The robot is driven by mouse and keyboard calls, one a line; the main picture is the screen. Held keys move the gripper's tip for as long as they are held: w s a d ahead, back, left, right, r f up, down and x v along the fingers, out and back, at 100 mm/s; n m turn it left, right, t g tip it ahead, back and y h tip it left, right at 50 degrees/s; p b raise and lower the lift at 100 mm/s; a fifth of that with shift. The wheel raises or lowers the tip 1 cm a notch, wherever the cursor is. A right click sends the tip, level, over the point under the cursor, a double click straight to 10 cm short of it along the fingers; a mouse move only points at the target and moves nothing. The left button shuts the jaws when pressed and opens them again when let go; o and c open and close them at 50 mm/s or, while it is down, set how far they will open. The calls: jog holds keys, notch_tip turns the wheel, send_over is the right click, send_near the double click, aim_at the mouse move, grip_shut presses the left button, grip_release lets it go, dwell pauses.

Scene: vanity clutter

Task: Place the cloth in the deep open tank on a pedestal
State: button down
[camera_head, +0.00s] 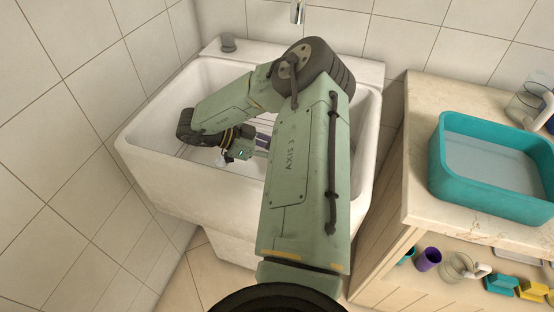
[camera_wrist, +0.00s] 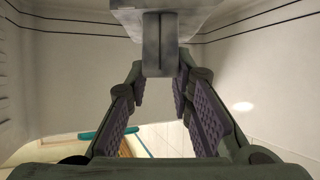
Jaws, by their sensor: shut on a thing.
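The deep open tank (camera_head: 150,152) is a white basin on a pedestal, against the tiled wall. My gripper (camera_head: 260,144) is inside its outline in the head view, low in the opening, with its far end hidden behind my arm. The cloth cannot be made out in the head view. Pale walls surround the fingers in the wrist view.
A tap (camera_head: 297,12) is above the tank's back edge, and a small grey cylinder (camera_head: 228,43) stands on the back left rim. To the right, a counter (camera_head: 420,205) bears a teal tub (camera_head: 480,190). Cups and small containers are below its front.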

notch_tip(320, 180, down, 3)
jog(key=shift+f+p, duration=0.1)
jog(key=shift+p, duration=0.3)
jog(key=shift+f, duration=0.25)
jog(key=shift+f, duration=0.1)
jog(key=shift+f+b, duration=0.4)
jog(key=shift+f, duration=0.1)
jog(key=c, duration=1.4)
grip_release()
jog(key=shift+r, duration=0.1)
